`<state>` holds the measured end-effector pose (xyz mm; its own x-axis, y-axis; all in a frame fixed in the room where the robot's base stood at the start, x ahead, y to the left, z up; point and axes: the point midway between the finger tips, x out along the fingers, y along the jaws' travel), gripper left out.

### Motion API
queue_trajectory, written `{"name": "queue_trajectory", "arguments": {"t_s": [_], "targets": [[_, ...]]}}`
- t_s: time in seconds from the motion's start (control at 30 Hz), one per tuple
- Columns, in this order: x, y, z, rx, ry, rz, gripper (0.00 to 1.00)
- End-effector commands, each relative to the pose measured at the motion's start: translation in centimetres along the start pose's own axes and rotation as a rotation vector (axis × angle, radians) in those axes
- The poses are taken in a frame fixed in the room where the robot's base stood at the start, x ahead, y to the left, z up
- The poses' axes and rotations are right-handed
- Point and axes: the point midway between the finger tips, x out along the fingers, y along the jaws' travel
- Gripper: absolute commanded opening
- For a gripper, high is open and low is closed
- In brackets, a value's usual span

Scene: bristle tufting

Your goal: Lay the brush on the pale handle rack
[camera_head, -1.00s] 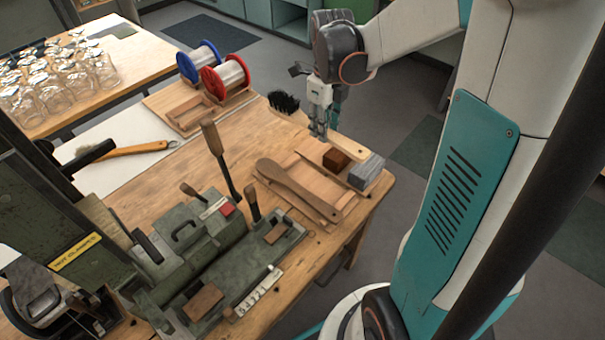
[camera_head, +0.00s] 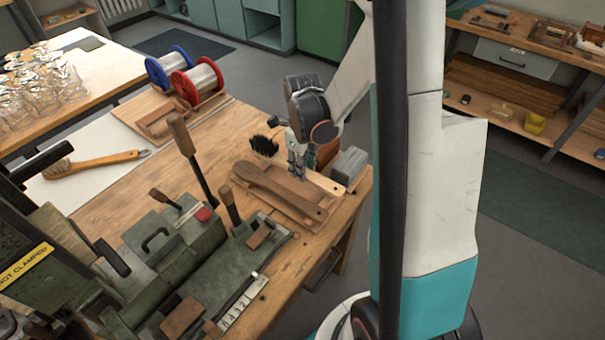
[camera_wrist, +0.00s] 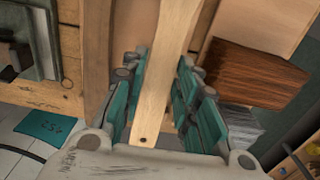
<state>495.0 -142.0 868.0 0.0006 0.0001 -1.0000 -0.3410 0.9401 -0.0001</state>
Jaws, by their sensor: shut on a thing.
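The brush has black bristles (camera_head: 264,145) and a long pale wooden handle (camera_head: 325,183). My gripper (camera_head: 300,168) is shut on that handle. In the wrist view the pale handle (camera_wrist: 160,75) runs between the teal fingers (camera_wrist: 158,112). The pale handle rack (camera_head: 283,213) is at the near right of the bench. A brown wooden paddle-shaped handle (camera_head: 275,187) lies on it. The held brush is over the rack's far side, roughly parallel to the paddle. I cannot tell whether it touches the rack; my fingers hide part of the handle.
A red-brown block (camera_wrist: 255,75) and a grey block (camera_head: 348,165) stand right of the rack. A green machine (camera_head: 190,245) with upright levers is to the left. Red and blue wire spools (camera_head: 195,80) stand behind. Another brush (camera_head: 95,162) lies on a white sheet.

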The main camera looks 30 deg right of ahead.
Motion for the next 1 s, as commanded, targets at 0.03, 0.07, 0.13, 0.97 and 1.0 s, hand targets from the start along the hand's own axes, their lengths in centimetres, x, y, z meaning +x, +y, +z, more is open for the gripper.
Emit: {"name": "queue_trajectory", "arguments": {"t_s": [0.03,0.07,0.13,0.97,1.0], "targets": [[1.2,0.0,0.0,0.0,0.0,0.0,0.03],[1.6,0.0,0.0,0.0,0.0,0.0,0.03],[2.3,0.0,0.0,0.0,0.0,0.0,0.03],[2.4,0.0,0.0,0.0,0.0,0.0,0.48],[2.3,0.0,0.0,0.0,0.0,0.0,0.48]]}}
